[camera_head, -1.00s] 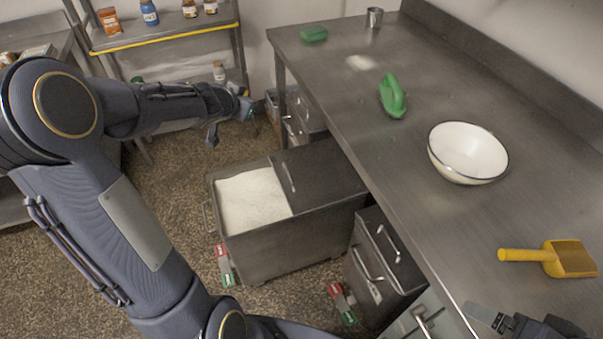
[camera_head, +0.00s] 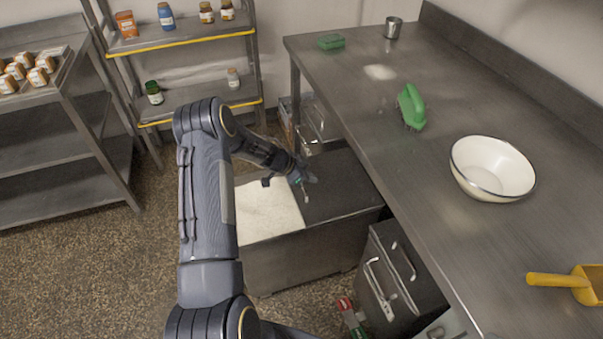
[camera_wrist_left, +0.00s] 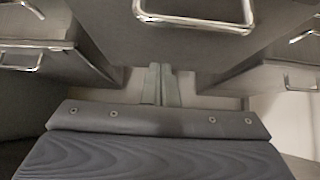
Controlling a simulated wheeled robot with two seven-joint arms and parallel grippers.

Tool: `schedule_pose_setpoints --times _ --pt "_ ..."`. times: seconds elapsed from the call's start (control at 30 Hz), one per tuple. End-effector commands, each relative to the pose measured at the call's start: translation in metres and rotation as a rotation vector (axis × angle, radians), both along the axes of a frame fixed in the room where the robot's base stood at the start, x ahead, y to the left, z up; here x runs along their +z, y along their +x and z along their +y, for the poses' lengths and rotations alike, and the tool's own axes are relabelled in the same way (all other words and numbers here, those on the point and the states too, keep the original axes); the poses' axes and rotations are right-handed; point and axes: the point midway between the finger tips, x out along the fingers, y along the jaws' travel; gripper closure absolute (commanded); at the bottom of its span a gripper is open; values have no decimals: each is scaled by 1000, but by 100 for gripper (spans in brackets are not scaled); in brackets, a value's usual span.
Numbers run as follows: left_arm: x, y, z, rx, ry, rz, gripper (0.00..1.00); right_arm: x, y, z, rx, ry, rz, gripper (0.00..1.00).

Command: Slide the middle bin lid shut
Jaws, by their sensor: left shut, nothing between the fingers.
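The middle bin (camera_head: 300,257) stands on the floor, partly under the worktop. Its dark lid (camera_head: 345,188) covers the right part. White powder (camera_head: 266,208) shows in the open left part. My left gripper (camera_head: 306,188) is over the lid's left part, close to its open edge, and is shut and empty. It hides most of the lid's handle, and I cannot tell whether it touches it. The left wrist view shows the closed fingers (camera_wrist_left: 162,85) below a grey bin face with a chrome handle (camera_wrist_left: 195,20). My right gripper is not in view.
The worktop (camera_head: 400,165) overhangs the bins on the right. It carries a white bowl (camera_head: 492,168), a green brush (camera_head: 411,107) and a yellow scoop (camera_head: 565,281). Another closed bin (camera_head: 405,270) stands nearer. Shelves (camera_head: 190,40) stand behind; floor (camera_head: 100,270) is free at left.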

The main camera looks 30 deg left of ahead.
Motion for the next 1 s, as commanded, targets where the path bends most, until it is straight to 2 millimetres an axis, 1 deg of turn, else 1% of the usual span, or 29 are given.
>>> schedule_pose_setpoints --times 0.03,0.17,0.2,0.23,0.4,0.6,0.9,1.0 --pt "-10 6 -6 1 -4 1 100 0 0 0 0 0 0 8" --pt "-28 19 -17 2 -2 1 100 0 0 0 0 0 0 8" --pt "-27 11 -7 9 -1 1 100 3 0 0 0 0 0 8" --pt "-27 7 -3 10 -1 1 100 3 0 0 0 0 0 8" --pt "-30 -7 8 5 0 -1 100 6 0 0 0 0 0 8" --pt "-32 -12 11 2 1 -2 100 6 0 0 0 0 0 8" --pt "-32 -12 11 2 1 -2 100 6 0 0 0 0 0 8" --pt "-32 -16 15 3 1 -1 100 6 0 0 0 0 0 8"
